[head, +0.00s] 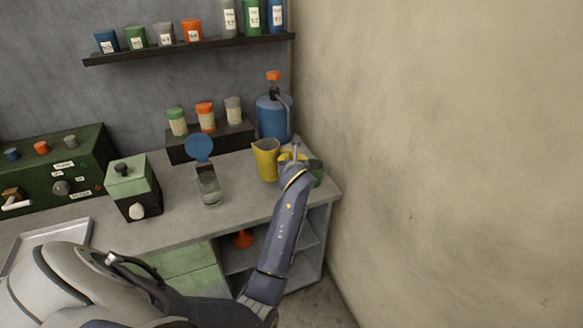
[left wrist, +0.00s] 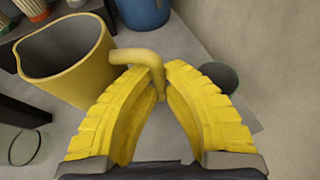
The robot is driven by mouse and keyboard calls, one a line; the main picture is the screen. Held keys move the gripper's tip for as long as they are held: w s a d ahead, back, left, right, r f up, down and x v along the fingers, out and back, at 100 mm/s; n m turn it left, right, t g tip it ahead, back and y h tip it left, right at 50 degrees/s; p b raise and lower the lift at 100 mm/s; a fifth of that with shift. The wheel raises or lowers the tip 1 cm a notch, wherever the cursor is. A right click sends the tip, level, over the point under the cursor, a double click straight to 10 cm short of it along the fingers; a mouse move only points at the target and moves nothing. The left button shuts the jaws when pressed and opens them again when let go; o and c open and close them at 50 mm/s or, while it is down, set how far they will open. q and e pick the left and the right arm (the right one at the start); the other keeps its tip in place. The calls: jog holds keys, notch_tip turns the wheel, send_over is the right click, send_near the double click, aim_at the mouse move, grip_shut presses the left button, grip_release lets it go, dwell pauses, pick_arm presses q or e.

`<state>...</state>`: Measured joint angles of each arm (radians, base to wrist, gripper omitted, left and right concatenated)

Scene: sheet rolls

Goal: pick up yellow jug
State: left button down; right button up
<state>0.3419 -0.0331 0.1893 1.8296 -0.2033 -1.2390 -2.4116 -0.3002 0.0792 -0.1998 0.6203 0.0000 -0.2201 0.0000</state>
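The yellow jug (head: 265,160) stands upright on the grey counter, near its right end. In the left wrist view the jug (left wrist: 70,65) is at the upper left, and its handle reaches right between my fingers. My left gripper (head: 288,155) is at the jug's right side. Its yellow fingers (left wrist: 158,68) close in on both sides of the handle and appear to touch it. The handle's lower part is hidden behind the fingers. My right gripper is not in view.
A blue dispenser (head: 275,118) with an orange top stands behind the jug. A green item (head: 317,172) is just right of the gripper, partly hidden. A clear glass container (head: 208,188) stands to the left. The beige wall (head: 440,150) bounds the right side.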

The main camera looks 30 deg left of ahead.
pick_arm(q)
jog(key=shift+r, duration=6.7)
